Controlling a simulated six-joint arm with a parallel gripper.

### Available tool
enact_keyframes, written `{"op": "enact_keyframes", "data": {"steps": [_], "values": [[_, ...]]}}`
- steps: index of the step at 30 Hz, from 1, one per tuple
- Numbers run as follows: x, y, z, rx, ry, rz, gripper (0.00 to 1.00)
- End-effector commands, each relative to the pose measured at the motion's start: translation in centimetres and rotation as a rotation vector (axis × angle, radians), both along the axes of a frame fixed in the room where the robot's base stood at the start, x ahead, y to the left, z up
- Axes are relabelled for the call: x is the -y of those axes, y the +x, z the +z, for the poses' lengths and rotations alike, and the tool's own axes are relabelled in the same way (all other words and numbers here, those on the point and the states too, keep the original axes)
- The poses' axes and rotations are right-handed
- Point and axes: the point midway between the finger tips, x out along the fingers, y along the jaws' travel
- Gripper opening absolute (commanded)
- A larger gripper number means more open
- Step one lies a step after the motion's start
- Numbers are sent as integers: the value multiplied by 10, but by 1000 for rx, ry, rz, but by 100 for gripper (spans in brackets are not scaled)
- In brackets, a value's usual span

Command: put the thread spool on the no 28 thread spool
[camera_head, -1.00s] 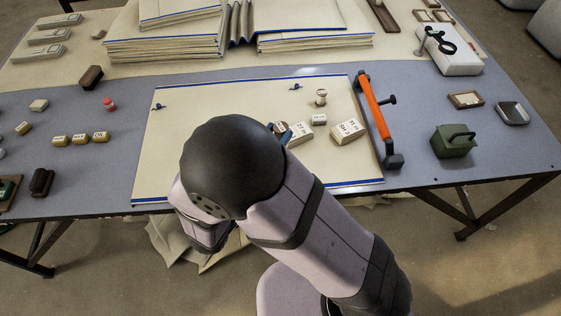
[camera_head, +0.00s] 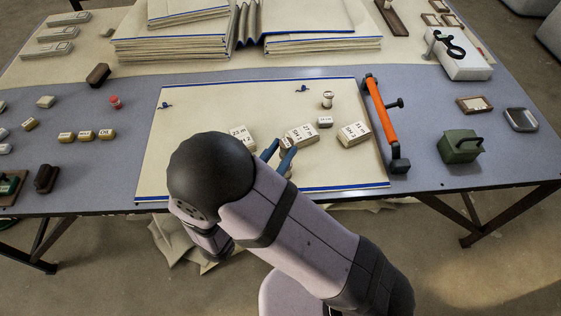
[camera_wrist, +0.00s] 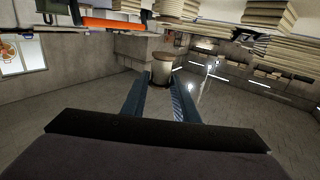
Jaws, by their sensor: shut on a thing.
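My gripper (camera_head: 279,152) has two blue fingers and is over the cream cloth, near the front of the stacked cards. In the wrist view my gripper (camera_wrist: 161,88) is shut on a pale thread spool (camera_wrist: 162,68) with a brownish top, at the fingertips. In the head view this held spool (camera_head: 286,144) is small and partly hidden between the fingers. Another spool (camera_head: 328,99), pale with a brown end, stands upright on the cloth behind and to the right. My gripper is apart from it. No number is readable on either spool.
Lettered card blocks (camera_head: 301,134) lie close behind my gripper, with another block (camera_head: 354,134) to the right. A small labelled block (camera_head: 325,121) lies in front of the standing spool. An orange-handled bar (camera_head: 378,110) lies along the cloth's right edge. The cloth's left half (camera_head: 190,120) is mostly clear.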

Motion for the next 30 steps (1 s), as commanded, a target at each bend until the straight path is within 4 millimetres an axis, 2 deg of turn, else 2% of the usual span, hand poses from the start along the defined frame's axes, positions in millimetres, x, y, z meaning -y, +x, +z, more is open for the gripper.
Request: {"op": "enact_keyframes", "data": {"steps": [11,25,26,27,30], "values": [[0,0,-38,-2,-3,0,5],[0,0,-44,-1,-1,0,5],[0,0,-43,-1,-1,0,34],[0,0,-43,-1,-1,0,43],[0,0,-43,-1,-1,0,45]]}}
